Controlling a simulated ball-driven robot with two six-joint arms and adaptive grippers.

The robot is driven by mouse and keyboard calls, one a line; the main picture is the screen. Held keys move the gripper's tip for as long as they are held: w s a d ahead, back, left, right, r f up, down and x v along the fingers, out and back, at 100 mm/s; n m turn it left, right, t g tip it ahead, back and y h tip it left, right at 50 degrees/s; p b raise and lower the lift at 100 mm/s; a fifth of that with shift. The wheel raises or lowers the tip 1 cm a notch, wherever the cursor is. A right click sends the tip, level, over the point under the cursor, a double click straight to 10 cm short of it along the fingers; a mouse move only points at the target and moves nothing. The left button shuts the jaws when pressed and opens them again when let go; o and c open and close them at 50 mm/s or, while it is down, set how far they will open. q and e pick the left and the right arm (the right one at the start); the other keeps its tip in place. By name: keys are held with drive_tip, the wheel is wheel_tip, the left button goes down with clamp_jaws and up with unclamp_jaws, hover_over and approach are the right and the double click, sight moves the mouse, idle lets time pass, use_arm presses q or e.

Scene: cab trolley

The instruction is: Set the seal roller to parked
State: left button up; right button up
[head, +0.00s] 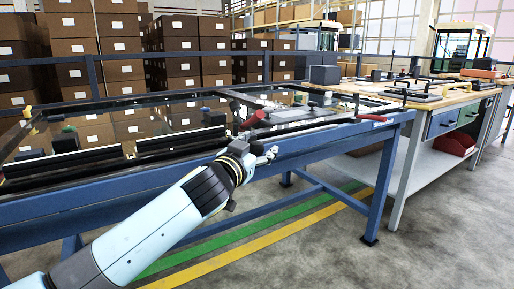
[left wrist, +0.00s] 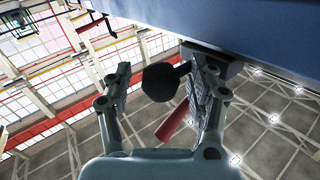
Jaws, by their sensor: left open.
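My left gripper (head: 266,153) is at the front edge of the blue trolley (head: 330,138). In the left wrist view its two fingers (left wrist: 158,74) are spread open. A black ball knob (left wrist: 160,82) on a short dark stem shows between the fingers, nearer the right one; I cannot tell whether they touch. A red grip (left wrist: 173,121) shows lower, beside the right finger. In the head view a red handle (head: 254,119) stands tilted just above the gripper. I cannot tell for sure which part is the seal roller. My right gripper is not in view.
A glass pane in a dark frame lies on the trolley, with black bars (head: 180,143) along its front. Another red handle (head: 372,118) sits at the right end. A workbench (head: 440,100) stands at right. Cartons (head: 70,47) are stacked behind. The floor in front is clear.

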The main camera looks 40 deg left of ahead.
use_arm(q)
clamp_jaws()
idle(0.3)
drive_tip(key=shift+a+f, duration=0.1)
